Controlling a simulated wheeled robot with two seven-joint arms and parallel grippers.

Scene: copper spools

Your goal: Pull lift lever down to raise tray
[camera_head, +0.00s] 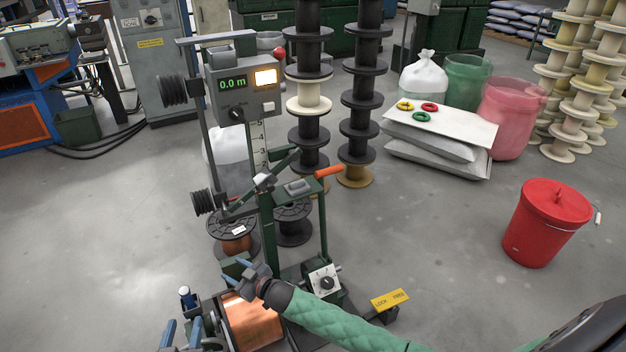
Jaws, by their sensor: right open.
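A lever with an orange handle (328,170), which looks like the lift lever, sticks out to the right from the green stand (267,225). The handle tilts slightly upward. My right gripper (246,283) is open and empty, below and left of the handle and apart from it. It hangs over the copper spool (252,320), with its green-sleeved arm crossing the lower middle. The tray under the spool is mostly hidden by the spool and my right arm.
A meter box (243,85) reading 0.0 m tops the stand. A dial box (324,283) and a yellow LOCK/FREE tag (389,299) sit low on the right. Dark spool stacks (360,100) stand behind. A red bucket (545,222) stands right, with clear floor between.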

